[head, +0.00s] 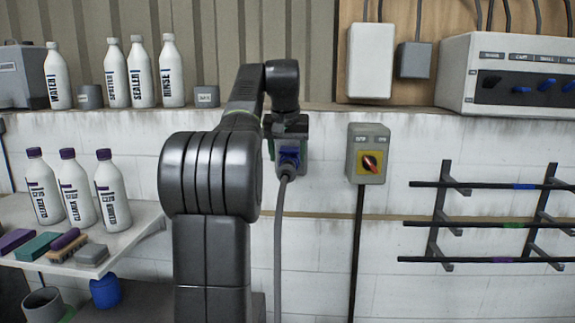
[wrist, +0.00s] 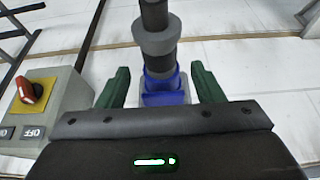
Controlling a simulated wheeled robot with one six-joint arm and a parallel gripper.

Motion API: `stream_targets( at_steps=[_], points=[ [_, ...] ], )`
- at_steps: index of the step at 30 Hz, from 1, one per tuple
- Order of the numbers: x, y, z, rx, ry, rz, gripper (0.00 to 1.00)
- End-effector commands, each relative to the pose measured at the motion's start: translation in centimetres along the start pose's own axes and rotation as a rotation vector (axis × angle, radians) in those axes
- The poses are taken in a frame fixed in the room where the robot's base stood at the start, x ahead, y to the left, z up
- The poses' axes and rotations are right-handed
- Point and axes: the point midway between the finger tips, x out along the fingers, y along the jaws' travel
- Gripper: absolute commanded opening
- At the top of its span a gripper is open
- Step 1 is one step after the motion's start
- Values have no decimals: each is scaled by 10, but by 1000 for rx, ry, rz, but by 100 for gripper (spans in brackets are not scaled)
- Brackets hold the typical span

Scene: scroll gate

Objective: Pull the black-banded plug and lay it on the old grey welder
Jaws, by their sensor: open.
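A plug (head: 289,157) with a blue body hangs at the white wall, and a thick grey cable runs down from it. In the wrist view the plug (wrist: 160,86) shows blue, with a dark section, a grey collar and a dark cable above. My gripper (wrist: 160,76) is open. Its green fingers stand on either side of the blue part with visible gaps, not closed on it. In the head view my gripper (head: 288,130) is at the plug, partly hidden by my arm. A grey machine (head: 22,78) on the far-left ledge may be the old grey welder; it is cut off.
A switch box (head: 369,153) with a red rotary knob is close to the right of the plug. A rack of dark bars (head: 490,223) is on the right wall. Bottles (head: 114,75) line the ledge; a shelf (head: 145,215) holds more bottles and brushes. A labelled panel (head: 455,75) stands upper right.

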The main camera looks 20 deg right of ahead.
Motion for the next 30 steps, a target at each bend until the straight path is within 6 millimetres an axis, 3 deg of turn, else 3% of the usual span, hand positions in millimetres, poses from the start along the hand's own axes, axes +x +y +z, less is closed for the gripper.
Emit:
stream_targets(
  at_steps=[3, 9, 20, 28, 29, 30],
  points=[
    [20, 0, 1, 0, -3, 0, 61],
    [39, 0, 0, 0, -1, 0, 61],
    [43, 0, 0, 0, 0, 0, 61],
    [43, 0, 0, 0, 0, 0, 8],
    [43, 0, 0, 0, 0, 0, 31],
    [43, 0, 0, 0, 0, 0, 23]
  ],
)
